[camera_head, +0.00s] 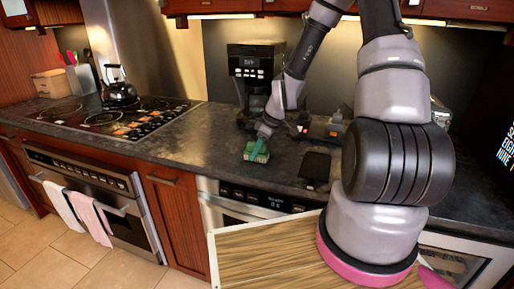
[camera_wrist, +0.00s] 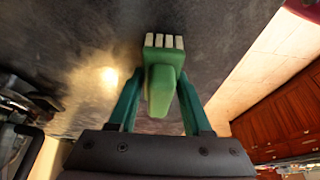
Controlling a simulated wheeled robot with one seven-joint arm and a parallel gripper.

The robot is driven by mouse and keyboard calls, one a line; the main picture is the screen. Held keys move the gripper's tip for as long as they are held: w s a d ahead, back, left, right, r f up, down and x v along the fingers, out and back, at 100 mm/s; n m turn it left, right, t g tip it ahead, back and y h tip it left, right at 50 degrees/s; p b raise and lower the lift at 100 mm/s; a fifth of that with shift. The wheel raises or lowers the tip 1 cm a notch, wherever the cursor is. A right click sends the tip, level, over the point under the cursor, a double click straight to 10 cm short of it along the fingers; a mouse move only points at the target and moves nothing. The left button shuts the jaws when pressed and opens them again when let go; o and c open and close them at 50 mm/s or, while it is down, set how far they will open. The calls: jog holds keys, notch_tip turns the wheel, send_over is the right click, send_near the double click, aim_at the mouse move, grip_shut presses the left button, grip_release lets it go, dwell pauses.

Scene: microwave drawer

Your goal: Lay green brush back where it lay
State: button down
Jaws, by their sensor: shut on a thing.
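The green brush (camera_head: 256,151) is at the dark countertop (camera_head: 218,135), left of the middle of the counter in the head view. In the wrist view the green brush (camera_wrist: 162,82) shows a green handle and a row of pale bristle blocks at its far end. My gripper (camera_head: 261,139) has teal fingers that sit on both sides of the handle; they also show in the wrist view (camera_wrist: 160,88). It is shut on the brush. I cannot tell whether the brush touches the counter or hangs just above it.
A black coffee maker (camera_head: 254,75) stands behind the gripper. A dark flat item (camera_head: 314,165) lies to the right, with small items (camera_head: 322,130) behind it. A stove (camera_head: 120,117) with a kettle (camera_head: 119,90) is at left. The counter left of the brush is clear.

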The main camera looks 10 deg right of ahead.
jog(key=shift+c, duration=1.3)
grip_release()
jog(key=s+d+r+m+t+h, duration=0.1)
jog(key=s+d+r+m, duration=0.15)
jog(key=r, duration=0.65)
jog(key=s+d+r+m+h, duration=0.1)
jog(key=s+r+m, duration=0.25)
jog(key=r, duration=0.45)
jog(key=s+d+r+m+t+h, duration=0.15)
jog(key=s+r, duration=0.25)
jog(key=r, duration=0.5)
jog(key=s+r+m+t+y, duration=0.2)
jog(key=s+r+m, duration=0.6)
jog(key=s+r, duration=0.2)
jog(key=shift+s+d+r, duration=0.25)
jog(key=shift+s+d, duration=0.1)
jog(key=shift+s, duration=0.2)
